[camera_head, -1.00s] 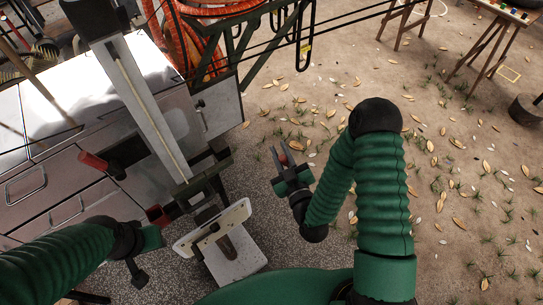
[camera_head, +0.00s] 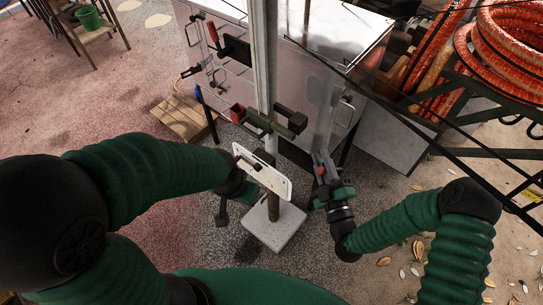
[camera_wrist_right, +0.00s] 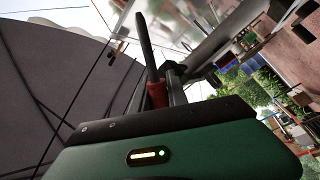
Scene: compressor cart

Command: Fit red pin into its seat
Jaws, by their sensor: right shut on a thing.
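My right gripper (camera_head: 320,166) is shut on the red pin (camera_head: 320,171), right of the upright post. In the right wrist view the pin has a red lower part (camera_wrist_right: 157,94) between the fingers and a long dark shaft (camera_wrist_right: 146,42) pointing up. The pin is apart from the green bracket (camera_head: 276,122) on the post. I cannot tell which part is its seat. My left gripper (camera_head: 236,194) is beside the tilted white slotted plate (camera_head: 262,172); its fingers are unclear and I cannot tell whether it touches the plate.
The pale metal post (camera_head: 264,65) stands before the white-topped cart (camera_head: 345,35). A red handle (camera_head: 212,32) sticks out by the cart's left side. A grey base slab (camera_head: 274,228) is below the plate. Orange hoses (camera_head: 500,45) lie at the right. A wooden pallet (camera_head: 184,117) is left.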

